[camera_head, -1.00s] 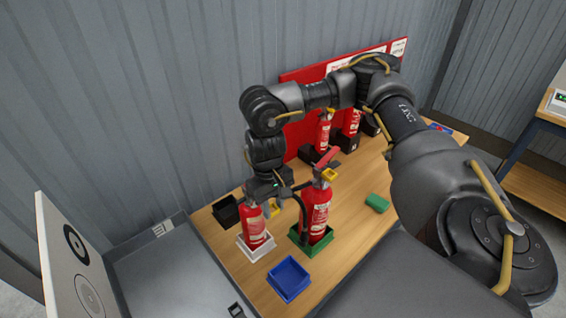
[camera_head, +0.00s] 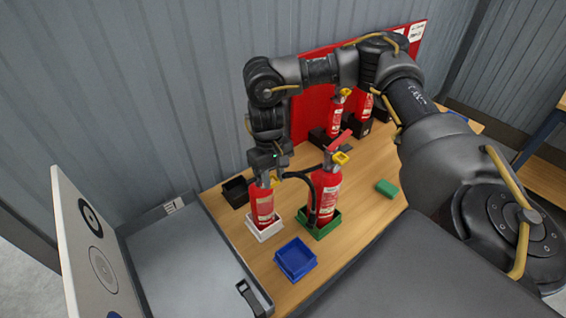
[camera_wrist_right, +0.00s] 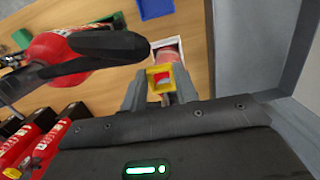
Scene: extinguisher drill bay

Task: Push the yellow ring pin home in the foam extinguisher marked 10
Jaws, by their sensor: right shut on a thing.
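My right gripper (camera_head: 267,172) points down at the head of the small red extinguisher (camera_head: 262,208), which stands upright in a white tray (camera_head: 264,233). It is shut on the yellow ring pin (camera_head: 275,180). In the right wrist view the ring (camera_wrist_right: 151,82) shows as a yellow square between the fingers (camera_wrist_right: 158,88), with red seen through it. The gripper hides the extinguisher's top, so I cannot tell how deep the pin sits. No number 10 is readable. My left gripper is out of view.
A larger red extinguisher (camera_head: 326,192) with its own yellow ring and a black hose stands close by in a green tray (camera_head: 322,229). An empty blue tray (camera_head: 295,260), a black tray (camera_head: 236,193) and a green block (camera_head: 387,188) are nearby. More extinguishers stand behind.

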